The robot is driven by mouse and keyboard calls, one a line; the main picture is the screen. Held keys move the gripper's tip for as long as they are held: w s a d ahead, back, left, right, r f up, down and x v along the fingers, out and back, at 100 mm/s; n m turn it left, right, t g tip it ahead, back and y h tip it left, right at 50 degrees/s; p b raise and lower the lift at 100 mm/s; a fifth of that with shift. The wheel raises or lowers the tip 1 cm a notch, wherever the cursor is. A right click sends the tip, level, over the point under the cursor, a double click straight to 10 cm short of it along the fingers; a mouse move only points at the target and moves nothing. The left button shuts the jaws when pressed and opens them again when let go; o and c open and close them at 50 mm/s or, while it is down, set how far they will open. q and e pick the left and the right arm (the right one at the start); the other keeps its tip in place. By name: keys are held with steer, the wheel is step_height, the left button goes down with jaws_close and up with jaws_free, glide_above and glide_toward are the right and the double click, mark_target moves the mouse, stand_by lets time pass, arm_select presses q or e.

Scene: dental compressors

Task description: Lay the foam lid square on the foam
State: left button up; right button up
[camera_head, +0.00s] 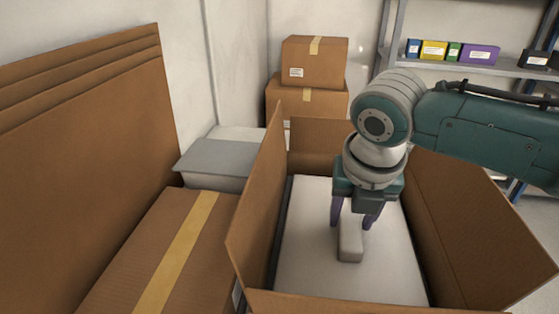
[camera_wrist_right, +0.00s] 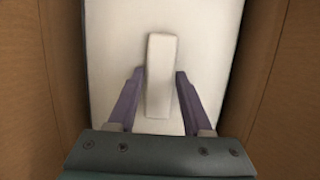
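The foam lid (camera_head: 310,240) is a flat white slab lying inside the open cardboard box. It also shows in the wrist view (camera_wrist_right: 112,45). A pale block-shaped grip (camera_head: 350,246) stands up along its middle. My right gripper (camera_head: 353,222) points down over the lid with its purple fingers on either side of the grip. In the wrist view, the fingertips (camera_wrist_right: 159,74) flank the grip with a narrow gap at each side, so the gripper looks open. Any foam under the lid is hidden. My left gripper is not in view.
The open box (camera_head: 258,215) has raised flaps on its left, right and far sides. A dark gap runs along the lid's left edge. A taped carton (camera_head: 215,240) stands close at left, a grey-lidded bin (camera_head: 222,158) behind it. Stacked cartons (camera_head: 314,62) and shelving (camera_head: 480,68) are at the back.

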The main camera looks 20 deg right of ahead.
mark_target(351, 238)
steer(key=o, duration=0.3)
steer(key=shift+r, duration=0.35)
steer(key=p+v, duration=0.2)
steer(key=v, duration=0.9)
steer(key=shift+r+p, duration=0.25)
steer(key=shift+p, duration=0.1)
steer(key=shift+a, duration=0.1)
